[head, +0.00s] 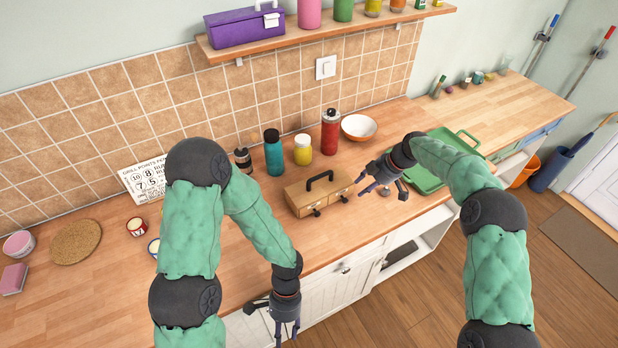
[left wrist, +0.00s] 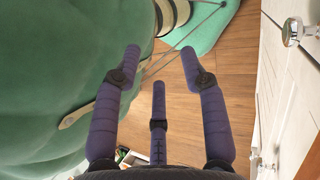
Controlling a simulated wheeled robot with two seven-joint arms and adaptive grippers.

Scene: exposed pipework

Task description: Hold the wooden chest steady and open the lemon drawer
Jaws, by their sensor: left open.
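The wooden chest (head: 306,200) stands on the counter near its front edge, with a black carrying handle on top and dark knobs low on its front. Its drawers look closed; no lemon marking is readable at this size. My right gripper (head: 378,187) is just right of the chest, fingers spread and empty, pointing towards its right end; contact cannot be made out. My left gripper (head: 284,328) hangs low in front of the white cabinets, apart from the chest. In the left wrist view the left gripper (left wrist: 160,65) is open, with only floor between its fingers.
Behind the chest stand a teal bottle (head: 273,153), a yellow jar (head: 302,150), a red bottle (head: 330,131) and a bowl (head: 359,128). A green tray (head: 425,180) lies to the right. The counter (head: 235,250) left of the chest is mostly clear.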

